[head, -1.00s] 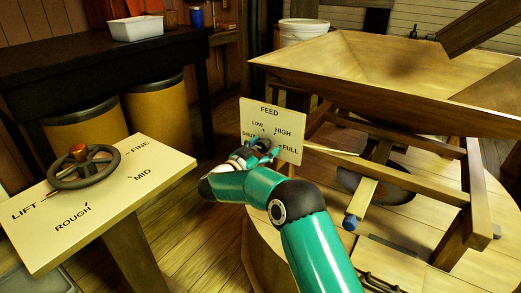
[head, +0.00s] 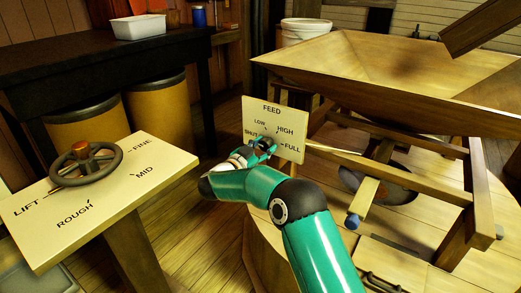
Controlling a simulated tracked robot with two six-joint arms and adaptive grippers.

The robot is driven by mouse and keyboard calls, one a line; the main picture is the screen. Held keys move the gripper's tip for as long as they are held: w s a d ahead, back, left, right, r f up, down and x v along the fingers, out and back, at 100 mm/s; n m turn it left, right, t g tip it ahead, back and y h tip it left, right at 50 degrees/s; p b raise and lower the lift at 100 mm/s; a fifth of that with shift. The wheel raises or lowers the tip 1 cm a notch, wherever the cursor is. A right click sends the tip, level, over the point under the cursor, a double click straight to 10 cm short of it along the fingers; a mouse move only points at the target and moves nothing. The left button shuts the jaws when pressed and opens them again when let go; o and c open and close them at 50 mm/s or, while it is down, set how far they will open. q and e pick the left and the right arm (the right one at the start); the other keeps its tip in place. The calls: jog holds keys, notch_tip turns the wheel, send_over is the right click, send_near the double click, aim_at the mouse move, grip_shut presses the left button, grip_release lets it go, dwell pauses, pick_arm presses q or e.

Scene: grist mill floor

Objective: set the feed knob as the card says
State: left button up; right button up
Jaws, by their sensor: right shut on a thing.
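The feed panel (head: 290,116) is a pale upright board marked FEED, with SHUT, LOW, HIGH and FULL around its dial. The dark feed knob (head: 267,141) sits at the dial's middle, mostly hidden by my right gripper (head: 261,148). My right gripper is shut on the knob, its teal arm coming up from the bottom right. Which mark the knob points to cannot be made out. No card with a setting can be made out. My left gripper is not in view.
A slanted lift board (head: 160,160) with a handwheel (head: 86,164) stands at the left, marked ROUGH, MID and FINE. A wooden hopper (head: 400,75) on a frame fills the right. A dark bench (head: 60,68) with a white tub (head: 139,27) stands behind.

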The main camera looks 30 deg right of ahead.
jog(key=m+b, duration=0.2)
jog(key=m, duration=0.1)
jog(key=d+m+b, duration=0.1)
jog(key=m+b, duration=0.1)
jog(key=shift+s+f+m, duration=0.1)
jog(key=shift+s+m, duration=0.1)
jog(key=shift+m, duration=0.2)
jog(key=m+b, duration=0.5)
jog(key=m, duration=0.1)
jog(key=m+b, duration=0.5)
jog(key=m, duration=0.1)
jog(key=shift+f, duration=0.1)
jog(key=shift+a+m+y+b, duration=0.1)
jog(key=shift+m+y+b, duration=0.2)
jog(key=shift+m+b, duration=1.8)
jog(key=shift+m, duration=0.3)
jog(key=shift+r, duration=0.2)
jog(key=o, duration=1.1)
jog(key=shift+o, duration=0.2)
jog(key=shift+w, duration=0.1)
jog(key=shift+a, duration=0.1)
